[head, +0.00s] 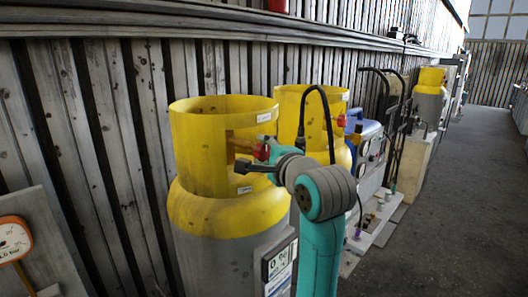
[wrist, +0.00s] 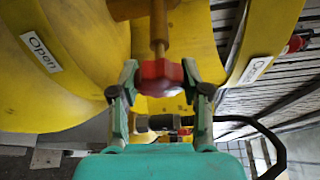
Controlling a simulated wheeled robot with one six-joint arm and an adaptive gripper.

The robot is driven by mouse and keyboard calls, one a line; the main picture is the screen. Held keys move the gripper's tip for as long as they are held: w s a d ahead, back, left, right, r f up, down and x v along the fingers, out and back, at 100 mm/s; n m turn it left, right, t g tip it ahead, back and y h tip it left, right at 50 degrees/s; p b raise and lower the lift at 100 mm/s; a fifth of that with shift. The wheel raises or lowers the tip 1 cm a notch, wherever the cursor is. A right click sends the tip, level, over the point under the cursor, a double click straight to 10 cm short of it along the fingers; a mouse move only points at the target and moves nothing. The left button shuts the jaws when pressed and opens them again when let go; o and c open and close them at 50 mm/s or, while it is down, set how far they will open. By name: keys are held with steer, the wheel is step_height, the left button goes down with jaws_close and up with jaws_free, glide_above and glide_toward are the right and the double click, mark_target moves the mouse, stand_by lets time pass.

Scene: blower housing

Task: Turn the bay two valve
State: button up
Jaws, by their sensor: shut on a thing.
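My gripper (wrist: 162,90) is shut on a red valve knob (wrist: 160,75), with one finger on each side of it. The knob sits on a brass stem (wrist: 158,28) inside the opening of a yellow collar (wrist: 90,45). In the head view the red knob (head: 261,153) shows at the opening in the collar (head: 205,150) of the nearest grey gas cylinder (head: 220,255), with my gripper (head: 262,158) at it. A label reading "Open" (wrist: 40,52) is on the collar's left side; another label (wrist: 255,70) is on the right. The fingers partly hide the knob's edges.
A second yellow-collared cylinder (head: 290,105) stands close behind the first. A blue machine (head: 368,135) and a black hand-truck frame (head: 400,115) are farther back. A gauge (head: 14,240) is at lower left. Corrugated wall runs behind; the floor (head: 450,200) at right is clear.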

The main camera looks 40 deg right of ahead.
stand_by(0.3)
steer(key=o, duration=1.2)
steer(key=shift+c, duration=0.2)
